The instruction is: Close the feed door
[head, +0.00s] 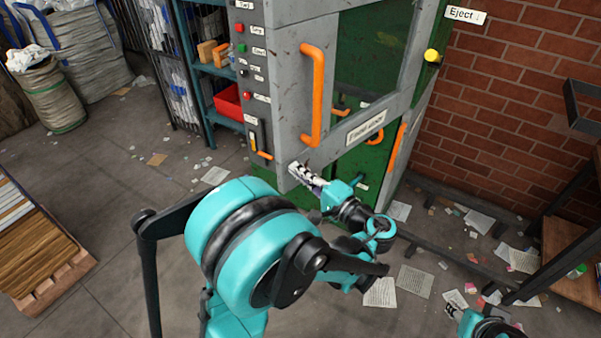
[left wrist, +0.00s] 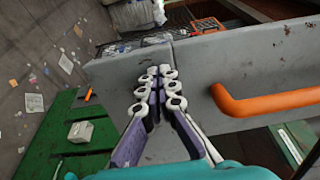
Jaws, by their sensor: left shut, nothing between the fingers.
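The feed door (head: 288,95) is a grey framed panel with a dark window, an orange bar handle (head: 318,95) and a label along its lower edge. I cannot tell from these views how far it stands from its frame. My left gripper (head: 303,174) is shut and empty, by the door's lower left corner. In the left wrist view its fingertips (left wrist: 158,80) are together over a grey panel (left wrist: 250,60), with the orange handle (left wrist: 265,103) to their right. Contact is unclear. My right gripper (head: 456,308) shows only partly at the lower right; its jaws are unclear.
A control strip (head: 243,60) with buttons and labels is left of the door. A shelf with a red bin (head: 228,103) stands further left, a pallet (head: 40,240) at the lower left. Papers litter the floor. A brick wall (head: 520,90) and a rack (head: 560,235) bound the right.

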